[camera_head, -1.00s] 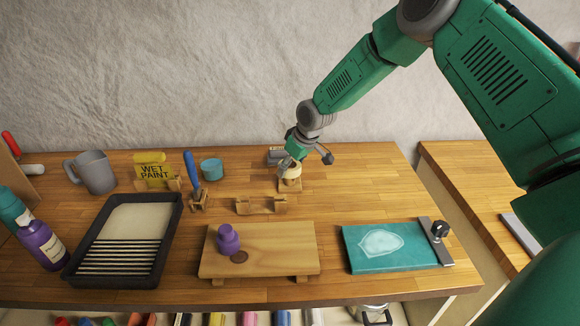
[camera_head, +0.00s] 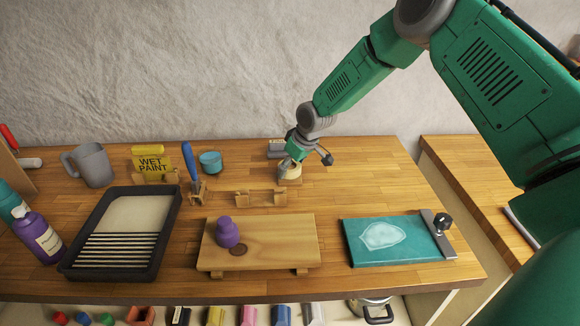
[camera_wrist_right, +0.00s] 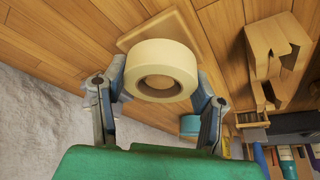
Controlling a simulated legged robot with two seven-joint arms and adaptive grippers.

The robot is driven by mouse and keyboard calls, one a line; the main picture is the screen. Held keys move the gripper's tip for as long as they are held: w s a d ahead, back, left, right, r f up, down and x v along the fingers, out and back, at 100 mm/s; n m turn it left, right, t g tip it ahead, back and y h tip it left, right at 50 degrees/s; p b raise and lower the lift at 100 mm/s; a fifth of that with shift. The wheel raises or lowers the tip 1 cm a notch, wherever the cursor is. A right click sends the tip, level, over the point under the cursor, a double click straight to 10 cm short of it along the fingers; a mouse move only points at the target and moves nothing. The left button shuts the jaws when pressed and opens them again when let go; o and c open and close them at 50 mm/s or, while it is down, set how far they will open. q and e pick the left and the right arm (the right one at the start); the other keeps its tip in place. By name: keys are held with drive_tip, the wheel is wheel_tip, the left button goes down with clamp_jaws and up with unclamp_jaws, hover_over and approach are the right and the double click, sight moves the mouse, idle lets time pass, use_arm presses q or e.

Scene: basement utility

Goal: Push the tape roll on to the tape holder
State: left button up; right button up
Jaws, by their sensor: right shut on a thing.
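The cream tape roll (camera_wrist_right: 160,55) is between the two fingers of my right gripper (camera_wrist_right: 160,88) in the right wrist view, with its round hole facing the camera. In the head view the tape roll (camera_head: 290,171) is partly hidden by my right gripper (camera_head: 292,160), which is shut on it from above. A square wooden base (camera_wrist_right: 137,32), seemingly the tape holder, lies just behind the roll in the wrist view. In the head view the roll is right above or on this base; I cannot tell whether they touch. Any post is hidden. My left gripper is not in view.
A small wooden cradle (camera_head: 261,198) stands in front of the roll. A blue-handled brush (camera_head: 190,163), teal cup (camera_head: 210,162) and yellow sign (camera_head: 153,163) are to the left. A grey block (camera_head: 277,149) sits behind. The bench right of the roll is clear.

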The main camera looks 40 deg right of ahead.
drive_tip(key=shift+f+b, duration=0.4)
drive_tip(key=shift+f, duration=0.3)
drive_tip(key=o, duration=1.2)
drive_tip(key=shift+o, duration=0.2)
drive_tip(key=v, duration=1.1)
drive_tip(key=shift+r, duration=0.4)
drive_tip(key=shift+s, duration=0.15)
